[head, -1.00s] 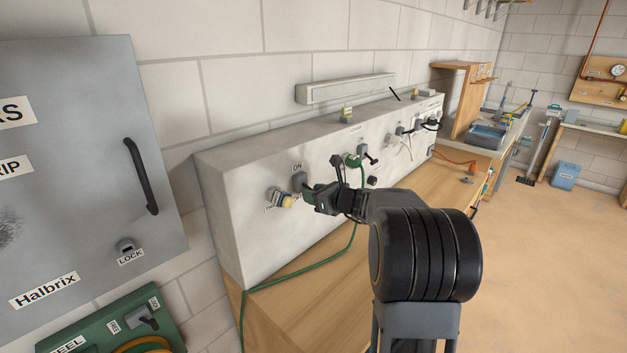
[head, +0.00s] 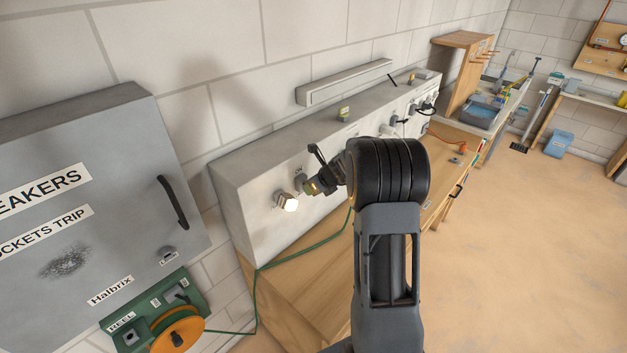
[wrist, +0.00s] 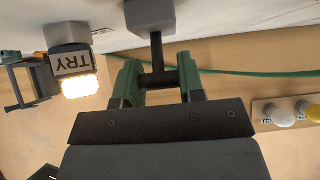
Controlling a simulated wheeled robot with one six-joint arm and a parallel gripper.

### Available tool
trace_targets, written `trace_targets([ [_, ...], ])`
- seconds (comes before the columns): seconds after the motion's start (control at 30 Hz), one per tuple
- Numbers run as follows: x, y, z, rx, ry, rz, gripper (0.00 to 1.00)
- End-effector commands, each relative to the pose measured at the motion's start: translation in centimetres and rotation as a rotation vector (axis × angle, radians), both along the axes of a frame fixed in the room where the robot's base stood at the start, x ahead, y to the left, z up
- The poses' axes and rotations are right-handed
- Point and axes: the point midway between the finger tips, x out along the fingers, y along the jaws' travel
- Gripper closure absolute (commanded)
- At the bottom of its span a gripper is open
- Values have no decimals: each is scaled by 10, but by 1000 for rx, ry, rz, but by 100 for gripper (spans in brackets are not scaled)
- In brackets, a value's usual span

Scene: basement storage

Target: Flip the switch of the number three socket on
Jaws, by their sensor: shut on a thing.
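A switch with a grey base (wrist: 150,15) and a dark T-shaped lever (wrist: 156,48) stands out from the grey panel (head: 238,212). My gripper (wrist: 158,76) has its green fingers at either side of the lever's crossbar and is shut on it. In the head view my gripper (head: 311,187) is at the near end of the panel front, with the lever mostly hidden. A lamp with a "TRY" label (wrist: 73,65) glows beside the switch; it also shows lit in the head view (head: 290,205). The socket numbers cannot be read, and my arm hides the panel's middle.
A green cable (head: 300,261) runs over the wooden bench (head: 300,285) to a green reel box (head: 140,335). A grey breaker cabinet (head: 125,205) hangs at the left. Several sockets and plugs (head: 415,108) are farther along the panel. The floor at right is clear.

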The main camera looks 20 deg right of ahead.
Motion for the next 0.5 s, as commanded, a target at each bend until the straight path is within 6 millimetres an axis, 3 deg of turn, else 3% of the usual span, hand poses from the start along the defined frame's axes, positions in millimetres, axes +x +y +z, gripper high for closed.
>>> trace_targets([
  [0.5, 1, 1, 2, -22, 56, 1, 88],
])
